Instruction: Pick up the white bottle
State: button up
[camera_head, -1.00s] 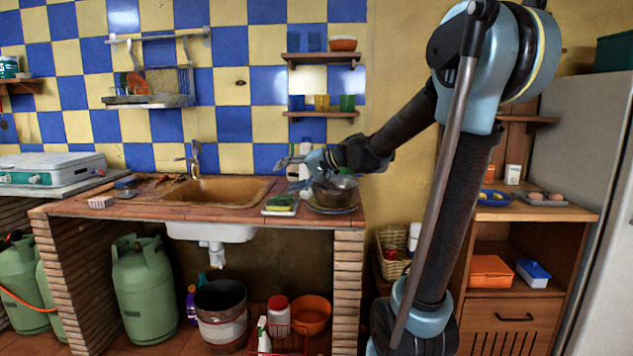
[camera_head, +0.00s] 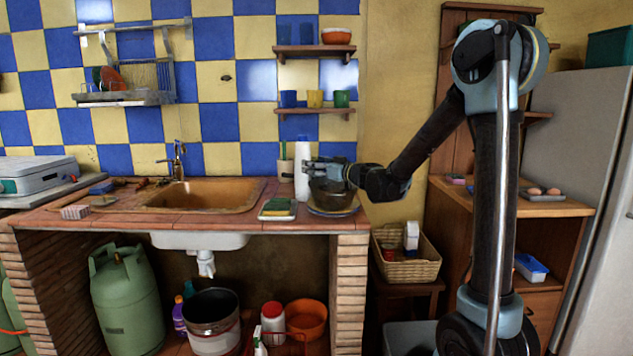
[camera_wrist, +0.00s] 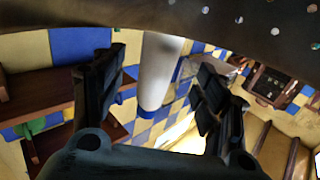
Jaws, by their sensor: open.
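The white bottle (camera_head: 302,188) stands upright on the tiled counter, to the right of the sink and near the back wall. My gripper (camera_head: 311,168) is at the bottle's upper part in the head view, reaching in from the right above a dark pot (camera_head: 332,196). In the wrist view the white bottle (camera_wrist: 159,68) shows between the two dark fingers of my gripper (camera_wrist: 160,88). The fingers are spread, with gaps visible on both sides of the bottle. Part of the bottle's middle is hidden by the gripper in the head view.
The pot sits on a plate at the counter's right end. A green sponge (camera_head: 277,206) lies on a dish to its left. A holder (camera_head: 286,171) stands left of the bottle. Cups sit on a wall shelf (camera_head: 315,111) above. The sink (camera_head: 205,194) is further left.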

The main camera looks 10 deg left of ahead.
jog(key=x, duration=0.7)
jog(key=shift+w, duration=0.25)
jog(key=shift+a+r, duration=0.1)
jog(key=shift+r, duration=0.05)
jog(key=c, duration=1.2)
jog(key=shift+r, duration=0.1)
jog(key=shift+c, duration=0.2)
